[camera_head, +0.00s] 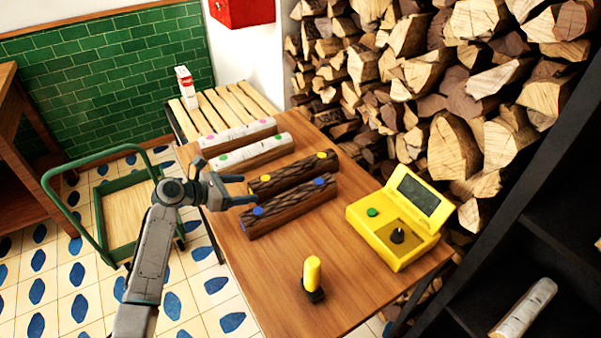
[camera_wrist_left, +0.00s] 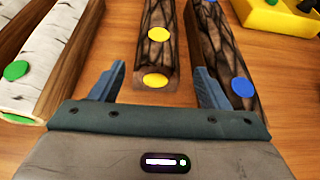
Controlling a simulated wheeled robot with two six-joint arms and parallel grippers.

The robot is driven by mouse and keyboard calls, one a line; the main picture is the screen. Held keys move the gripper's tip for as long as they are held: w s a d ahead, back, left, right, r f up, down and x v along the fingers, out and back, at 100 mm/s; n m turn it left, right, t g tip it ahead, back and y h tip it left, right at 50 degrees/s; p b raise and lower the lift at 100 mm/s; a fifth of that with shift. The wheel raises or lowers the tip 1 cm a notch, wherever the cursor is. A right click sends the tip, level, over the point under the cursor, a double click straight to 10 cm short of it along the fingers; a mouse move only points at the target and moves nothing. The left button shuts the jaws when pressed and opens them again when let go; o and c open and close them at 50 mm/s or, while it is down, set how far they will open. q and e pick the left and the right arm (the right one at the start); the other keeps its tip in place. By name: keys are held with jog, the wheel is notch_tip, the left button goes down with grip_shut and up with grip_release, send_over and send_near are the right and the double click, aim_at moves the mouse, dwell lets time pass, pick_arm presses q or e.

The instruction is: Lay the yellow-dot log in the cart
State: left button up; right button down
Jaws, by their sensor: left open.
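The yellow-dot log (camera_head: 296,173) is dark-barked and lies on the wooden table, a yellow dot near each end. In the left wrist view the log (camera_wrist_left: 158,55) points away from me, its near end between my fingers in the picture. My left gripper (camera_head: 246,188) is open and empty at the log's left end, one finger to each side (camera_wrist_left: 160,82); I cannot tell how far above the table the fingers are. The cart (camera_head: 103,187) has a green frame and a pale wooden bed, and stands on the floor left of the table. Its visible bed is empty.
A blue-dot log (camera_head: 291,212) lies close beside the yellow-dot log. White-barked green-dot (camera_head: 250,153) and pink-dot (camera_head: 238,134) logs lie behind. A yellow device (camera_head: 385,240) and a yellow-capped item (camera_head: 312,275) stand on the table. Stacked firewood fills the back right.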

aim_at(265, 185)
pick_arm(q)
jog(key=shift+x, duration=0.95)
jog(key=shift+w+d+f, duration=0.15)
jog(key=shift+w+d, duration=0.05)
jog(key=p+x, duration=0.1)
jog(key=x, duration=0.3)
jog(key=shift+w+d+f, duration=0.1)
jog(key=shift+w+d, duration=0.05)
jog(key=shift+w, duration=0.1)
jog(key=shift+w+d+f, duration=0.15)
jog(key=shift+d, duration=0.05)
jog(key=c, duration=1.4)
jog(key=shift+w, duration=0.1)
jog(key=shift+c, duration=0.3)
notch_tip(265, 185, up, 10)
jog(key=s+a+r, duration=0.1)
jog(key=s+a, duration=0.3)
jog(key=s, duration=0.6)
jog(key=s+a+r, duration=0.1)
jog(key=s+a, duration=0.2)
jog(key=s, duration=0.7)
jog(key=shift+s+a+r+t, duration=0.2)
jog(key=shift+a+r+t, duration=0.1)
jog(key=shift+a+r, duration=0.1)
jog(key=shift+s+d+r, duration=0.15)
jog(key=shift+s, duration=0.45)
pick_arm(e)
jog(key=shift+s+a+r, duration=0.3)
jog(key=shift+s, duration=0.15)
